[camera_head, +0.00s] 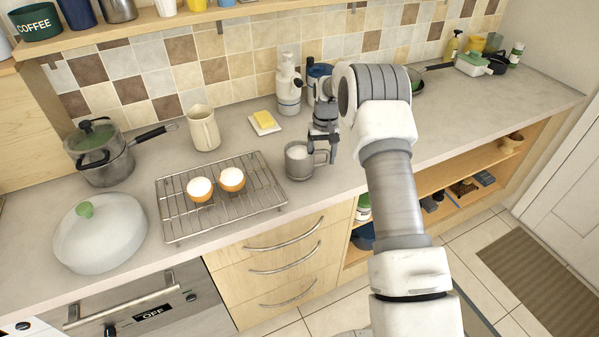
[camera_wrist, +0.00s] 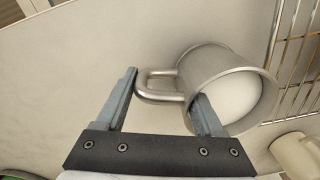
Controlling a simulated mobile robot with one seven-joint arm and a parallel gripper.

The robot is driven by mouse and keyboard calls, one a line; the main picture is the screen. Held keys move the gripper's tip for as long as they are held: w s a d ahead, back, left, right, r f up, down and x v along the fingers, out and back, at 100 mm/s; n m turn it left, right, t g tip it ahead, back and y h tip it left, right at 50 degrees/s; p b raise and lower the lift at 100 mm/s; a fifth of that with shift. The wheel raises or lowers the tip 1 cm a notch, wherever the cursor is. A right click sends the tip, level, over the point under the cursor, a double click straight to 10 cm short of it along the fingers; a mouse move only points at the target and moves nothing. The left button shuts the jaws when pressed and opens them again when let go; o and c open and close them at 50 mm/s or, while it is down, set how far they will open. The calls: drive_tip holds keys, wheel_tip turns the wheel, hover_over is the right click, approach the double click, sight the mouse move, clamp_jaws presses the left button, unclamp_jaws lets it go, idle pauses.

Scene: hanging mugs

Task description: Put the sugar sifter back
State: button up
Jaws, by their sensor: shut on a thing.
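The sugar sifter (camera_head: 299,163) is a grey metal mug with white contents and a side handle. It appears to stand upright on the counter, just right of the wire rack. My gripper (camera_head: 323,150) reaches down at its right side, over the handle. In the wrist view the sifter (camera_wrist: 226,84) is seen from above. My gripper (camera_wrist: 163,86) is shut on it, with the handle and near wall between the fingers. The left finger is outside the handle; the right finger is at the rim and seems to reach inside. The fingertips are partly hidden.
A wire rack (camera_head: 213,210) with two orange-and-white items is left of the sifter. A butter dish (camera_head: 264,123), a cream jug (camera_head: 203,128) and a white bottle-like object (camera_head: 288,85) stand behind. A shelf (camera_head: 230,14) runs above. The counter's front edge is close.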

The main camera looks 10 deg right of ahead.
drive_tip(key=shift+f+b, duration=0.3)
drive_tip(key=shift+f, duration=0.05)
drive_tip(key=o, duration=1.6)
drive_tip(key=shift+c, duration=0.2)
wheel_tip(320, 180, up, 18)
drive_tip(key=shift+d+f+b, duration=0.2)
drive_tip(key=shift+f+b, duration=0.05)
drive_tip(key=shift+b, duration=0.1)
